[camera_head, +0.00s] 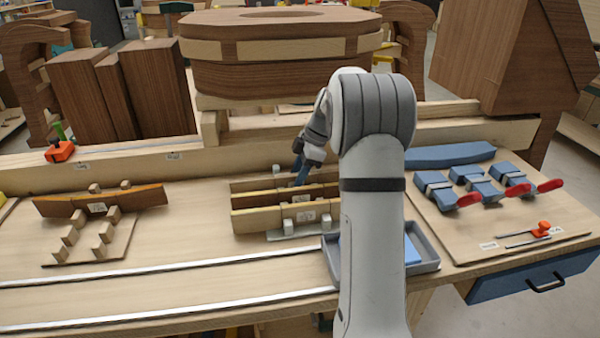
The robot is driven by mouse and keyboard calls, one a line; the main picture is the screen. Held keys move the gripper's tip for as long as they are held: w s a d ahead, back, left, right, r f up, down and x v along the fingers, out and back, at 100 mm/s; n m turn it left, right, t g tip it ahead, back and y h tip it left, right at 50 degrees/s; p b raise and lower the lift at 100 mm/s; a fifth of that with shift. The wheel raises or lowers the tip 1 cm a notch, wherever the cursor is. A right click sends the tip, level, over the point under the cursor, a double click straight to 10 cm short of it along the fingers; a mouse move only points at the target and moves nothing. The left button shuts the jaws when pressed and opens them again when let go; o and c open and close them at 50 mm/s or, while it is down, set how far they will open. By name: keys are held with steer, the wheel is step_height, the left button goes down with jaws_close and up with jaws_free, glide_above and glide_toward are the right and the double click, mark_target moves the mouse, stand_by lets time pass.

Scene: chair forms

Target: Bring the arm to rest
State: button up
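My arm rises from the front edge of the workbench (150,300), bends at a grey elbow and reaches forward and down to the left. My gripper (299,180) is small and partly hidden behind my own arm's wrist. It is low at the wooden chair form (262,218) in the middle of the bench, beside or over its right part. I cannot tell whether it touches the form or whether its fingers are open. The form's right end is hidden behind my arm.
A second form with wooden pegs (100,205) is at the left. A grey tray (425,245) stands behind my arm. Blue clamps with red handles (480,188) and an orange tool (542,229) lie on a board at the right. Large wooden blocks (160,90) line the back.

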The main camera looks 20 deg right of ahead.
steer(key=v, duration=0.7)
steer(key=shift+d+b, duration=0.1)
steer(key=shift+b, duration=0.2)
steer(key=shift+d+r, duration=0.1)
steer(key=shift+r, duration=0.25)
steer(key=shift+s+r, duration=0.1)
steer(key=shift+s, duration=0.05)
steer(key=s+a+m, duration=0.1)
steer(key=s+a+r+m, duration=0.1)
steer(key=s+a, duration=0.1)
steer(key=s+a+r+m+h, duration=0.1)
steer(key=s+a, duration=0.1)
steer(key=shift+a, duration=0.15)
steer(key=s+a+f+m+h, duration=0.1)
steer(key=s+a+f+m, duration=0.1)
steer(key=s, duration=0.6)
steer(key=s+a+f+m+t+h, duration=0.1)
steer(key=s+a+m, duration=0.4)
steer(key=s, duration=0.4)
steer(key=s+a+f+m+t+h, duration=0.1)
steer(key=s+a+f+m, duration=0.1)
steer(key=s+m, duration=0.3)
steer(key=shift+s+a+f+m, duration=0.4)
steer(key=shift+s+a, duration=0.3)
steer(key=shift+s, duration=1.05)
